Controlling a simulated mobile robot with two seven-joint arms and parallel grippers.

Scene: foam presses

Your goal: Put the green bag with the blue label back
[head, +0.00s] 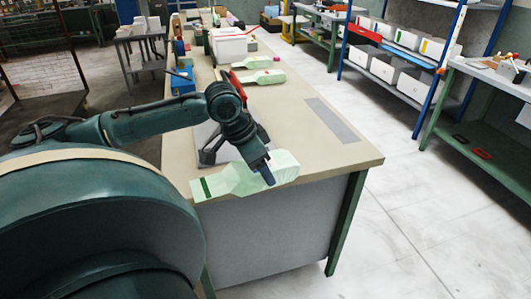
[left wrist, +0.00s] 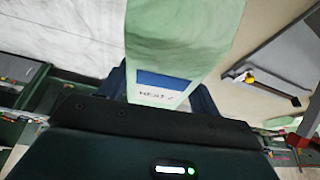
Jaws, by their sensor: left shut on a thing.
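My left gripper (head: 266,180) is shut on a pale green bag (head: 284,165) at the near edge of the long table. In the left wrist view the same bag (left wrist: 180,40) runs up from between the fingers. A blue label (left wrist: 163,82) with a white printed strip shows on it close to the fingers. In the head view a dark green band (head: 203,187) marks the bag's left end. I cannot tell whether the bag touches the tabletop. My right gripper is not in view.
Two other pale green items (head: 264,77) (head: 258,62) lie farther back on the table (head: 300,148). A white box (head: 229,47) and a blue box (head: 182,80) stand beyond my arm. A grey strip (head: 331,120) lies on the right side. Floor (head: 400,215) is clear to the right.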

